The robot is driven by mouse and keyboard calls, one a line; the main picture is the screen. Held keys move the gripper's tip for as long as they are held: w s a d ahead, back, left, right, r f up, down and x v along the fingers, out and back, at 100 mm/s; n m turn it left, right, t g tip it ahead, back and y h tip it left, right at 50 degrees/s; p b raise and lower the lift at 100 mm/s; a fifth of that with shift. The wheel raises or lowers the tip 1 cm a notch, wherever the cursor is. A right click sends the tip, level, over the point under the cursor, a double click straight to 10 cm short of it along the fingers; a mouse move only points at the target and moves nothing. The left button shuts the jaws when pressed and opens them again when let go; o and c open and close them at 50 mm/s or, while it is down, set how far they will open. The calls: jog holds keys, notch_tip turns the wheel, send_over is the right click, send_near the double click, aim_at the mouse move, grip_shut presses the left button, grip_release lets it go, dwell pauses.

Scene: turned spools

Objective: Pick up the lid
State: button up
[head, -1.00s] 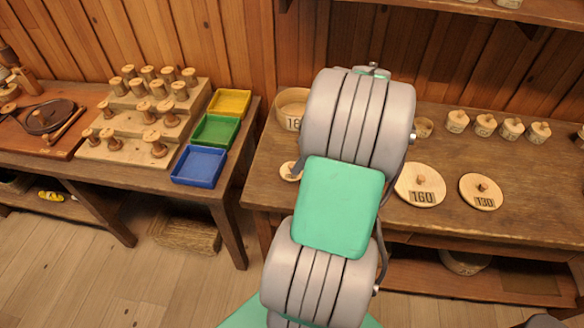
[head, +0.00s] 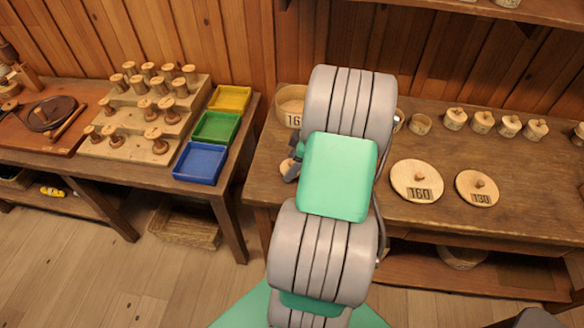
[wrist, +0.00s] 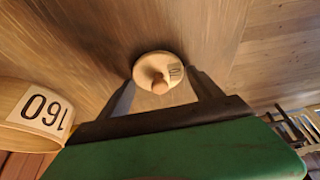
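A small round wooden lid (wrist: 166,66) with a turned knob and a number label lies on the table. In the wrist view it sits between and just beyond the fingertips of my gripper (wrist: 161,77), which is open and empty. I cannot tell whether a finger touches it. The same lid (head: 286,165) shows in the head view, partly hidden by my gripper (head: 293,168). Two larger knobbed lids lie to the right, one marked 160 (head: 406,190) and one marked 130 (head: 478,200).
A round wooden box marked 160 (wrist: 22,112) stands close to my gripper; it shows behind my arm in the head view (head: 291,92). Several small knobbed pieces line the table's back. A side table holds spools and blue (head: 199,163), green and yellow trays.

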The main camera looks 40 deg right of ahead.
jog(key=c, duration=1)
jog(key=shift+o, duration=0.2)
jog(key=shift+r, duration=0.1)
